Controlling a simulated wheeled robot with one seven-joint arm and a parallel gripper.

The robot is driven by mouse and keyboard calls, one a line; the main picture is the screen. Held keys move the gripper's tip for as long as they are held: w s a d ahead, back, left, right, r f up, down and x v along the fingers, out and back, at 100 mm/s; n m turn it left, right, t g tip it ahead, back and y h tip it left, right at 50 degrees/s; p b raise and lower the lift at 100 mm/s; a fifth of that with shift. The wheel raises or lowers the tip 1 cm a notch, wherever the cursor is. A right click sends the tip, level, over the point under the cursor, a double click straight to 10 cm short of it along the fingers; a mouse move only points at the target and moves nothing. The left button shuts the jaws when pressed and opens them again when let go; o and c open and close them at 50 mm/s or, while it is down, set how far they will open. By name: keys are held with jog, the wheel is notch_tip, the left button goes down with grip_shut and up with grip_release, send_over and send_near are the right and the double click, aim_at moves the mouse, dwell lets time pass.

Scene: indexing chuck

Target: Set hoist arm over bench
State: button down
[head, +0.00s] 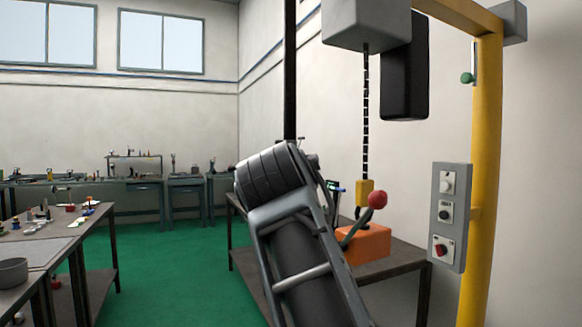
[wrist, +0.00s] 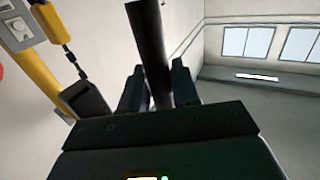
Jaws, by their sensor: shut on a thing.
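The hoist has a yellow post (head: 486,180) at the right and a yellow arm (head: 458,14) across the top. A grey box (head: 366,24) under the arm carries a black chain (head: 366,110) with a yellow block (head: 364,187) at its end. The block appears above an orange object (head: 368,244) on the bench (head: 405,258); I cannot tell whether they touch. My gripper (wrist: 157,82) is shut on a dark upright pole (wrist: 150,45), which also shows in the head view (head: 290,70). My arm hides the fingers and the pole's lower end there.
A red-knobbed lever (head: 377,199) stands by the orange object. A grey control panel (head: 449,217) is on the post. A black box (head: 404,75) hangs beside the chain. A table with small parts (head: 40,250) stands at the left. The green floor (head: 170,270) between is clear.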

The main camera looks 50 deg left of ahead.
jog(key=c, duration=1)
grip_release()
jog(key=shift+w, duration=0.1)
jog(key=shift+b+v, duration=1)
jog(key=shift+v, duration=2.9)
